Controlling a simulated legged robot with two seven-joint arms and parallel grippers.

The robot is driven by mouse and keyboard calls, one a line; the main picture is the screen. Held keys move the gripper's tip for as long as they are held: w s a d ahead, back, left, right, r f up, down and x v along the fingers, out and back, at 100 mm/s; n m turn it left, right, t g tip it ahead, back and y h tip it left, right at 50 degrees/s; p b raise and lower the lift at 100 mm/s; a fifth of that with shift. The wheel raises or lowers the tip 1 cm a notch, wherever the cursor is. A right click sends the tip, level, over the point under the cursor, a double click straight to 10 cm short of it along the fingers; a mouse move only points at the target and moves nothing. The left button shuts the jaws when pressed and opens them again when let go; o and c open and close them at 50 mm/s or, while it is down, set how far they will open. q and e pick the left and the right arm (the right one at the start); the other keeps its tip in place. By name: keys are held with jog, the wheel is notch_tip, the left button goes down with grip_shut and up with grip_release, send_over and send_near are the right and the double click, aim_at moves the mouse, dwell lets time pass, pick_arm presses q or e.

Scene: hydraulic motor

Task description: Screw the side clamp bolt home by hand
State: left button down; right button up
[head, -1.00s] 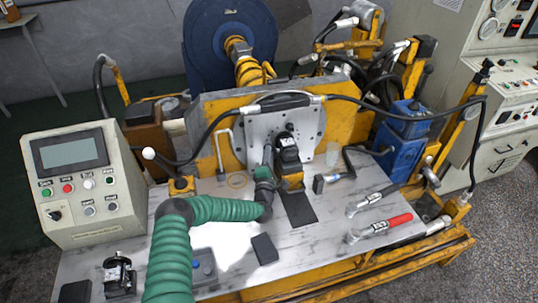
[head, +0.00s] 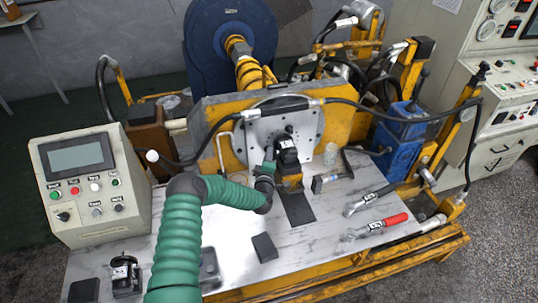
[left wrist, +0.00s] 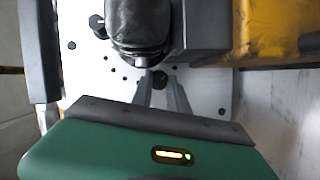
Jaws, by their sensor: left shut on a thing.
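The black hydraulic motor (head: 288,157) sits in a yellow bracket against the grey mounting plate (head: 307,121). It also shows at the top of the left wrist view (left wrist: 138,28). My left gripper (head: 269,165) is at the motor's left side. In the left wrist view, its two fingers (left wrist: 161,84) point at the motor and come together around a small dark bolt head (left wrist: 159,78) just below the motor body. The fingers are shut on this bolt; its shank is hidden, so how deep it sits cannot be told. My right gripper is out of view.
A control box (head: 91,181) stands left.

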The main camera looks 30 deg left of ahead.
pick_arm(q)
jog(key=shift+s+d+f, duration=0.1)
jog(key=shift+f, duration=0.3)
jog(key=c, duration=1.6)
grip_release()
jog(key=shift+o, duration=1.5)
jog(key=shift+r, duration=0.15)
jog(key=shift+r, duration=0.1)
jog(key=v, duration=1.6)
jog(key=shift+s, duration=0.25)
